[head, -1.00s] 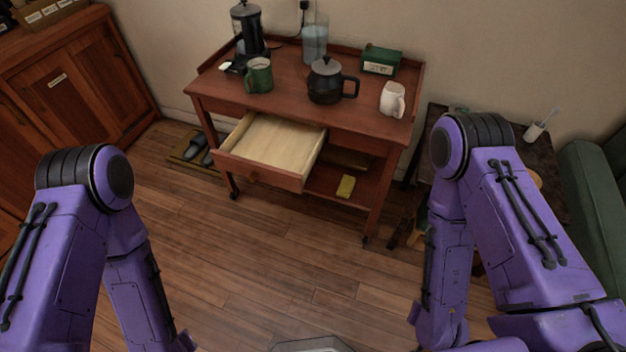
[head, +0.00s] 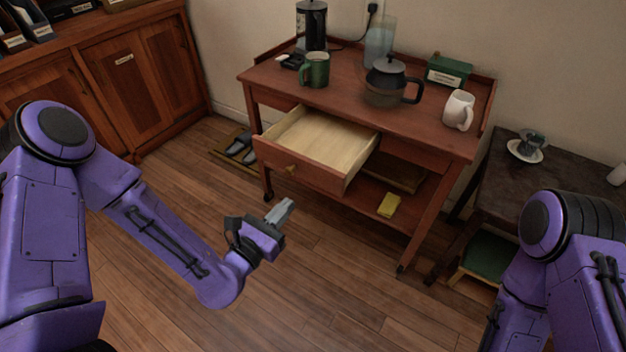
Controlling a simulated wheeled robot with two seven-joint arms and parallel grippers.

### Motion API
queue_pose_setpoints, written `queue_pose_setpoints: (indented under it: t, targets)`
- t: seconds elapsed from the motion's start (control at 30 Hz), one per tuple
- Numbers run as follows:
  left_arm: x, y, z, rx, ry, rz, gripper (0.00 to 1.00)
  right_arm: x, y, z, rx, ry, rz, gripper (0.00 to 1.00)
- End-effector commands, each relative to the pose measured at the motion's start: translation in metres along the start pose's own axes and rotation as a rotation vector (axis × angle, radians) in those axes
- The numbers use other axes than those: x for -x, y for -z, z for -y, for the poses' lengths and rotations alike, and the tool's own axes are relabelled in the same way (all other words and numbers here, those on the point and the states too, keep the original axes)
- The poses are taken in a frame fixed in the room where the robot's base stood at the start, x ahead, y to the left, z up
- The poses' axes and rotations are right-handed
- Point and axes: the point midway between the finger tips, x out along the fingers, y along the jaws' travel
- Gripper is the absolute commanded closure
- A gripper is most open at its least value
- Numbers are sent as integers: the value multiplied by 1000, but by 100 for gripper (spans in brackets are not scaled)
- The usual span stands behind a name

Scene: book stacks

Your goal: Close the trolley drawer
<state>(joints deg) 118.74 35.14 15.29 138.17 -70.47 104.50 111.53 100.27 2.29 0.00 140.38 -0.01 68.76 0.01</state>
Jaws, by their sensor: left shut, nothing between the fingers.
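The wooden trolley (head: 443,138) stands against the wall in the head view. Its drawer (head: 318,171) is pulled out toward me and looks empty, with a pale wooden inside. A small knob (head: 291,168) sits on the drawer front. My left gripper (head: 284,208) is shut and empty, in front of the drawer and a little below its front in the picture, apart from it. My right arm comes in at the lower right, and its gripper is out of the picture.
On the trolley top stand a green mug (head: 317,70), a dark coffee pot (head: 388,82), a white mug (head: 458,110) and a green box (head: 449,71). A yellow item (head: 388,205) lies on the lower shelf. A dark side table (head: 520,185) stands right. Floor before the trolley is clear.

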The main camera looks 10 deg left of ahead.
Motion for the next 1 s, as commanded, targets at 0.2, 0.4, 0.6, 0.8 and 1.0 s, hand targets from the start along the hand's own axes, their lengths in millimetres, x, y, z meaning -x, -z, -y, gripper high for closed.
queue_pose_setpoints:
  t: [0.2, 0.4, 0.6, 0.8, 1.0]
  targets:
    - [-48, -1, 1, -6, 4, 0, 100, 5, 2, 0, 0, 0, 0, 10]
    - [-90, 0, 1, -6, 2, -2, 100, 7, 3, -1, 0, 0, 0, 10]
    - [-114, 1, 1, -5, 2, -4, 100, 8, 3, -1, 0, 0, 0, 10]
    - [-118, 2, 1, -3, 2, -5, 100, 8, 3, -1, 0, 0, 0, 10]
    - [-118, 2, 1, -4, 2, -5, 100, 8, 3, -1, 0, 0, 0, 10]
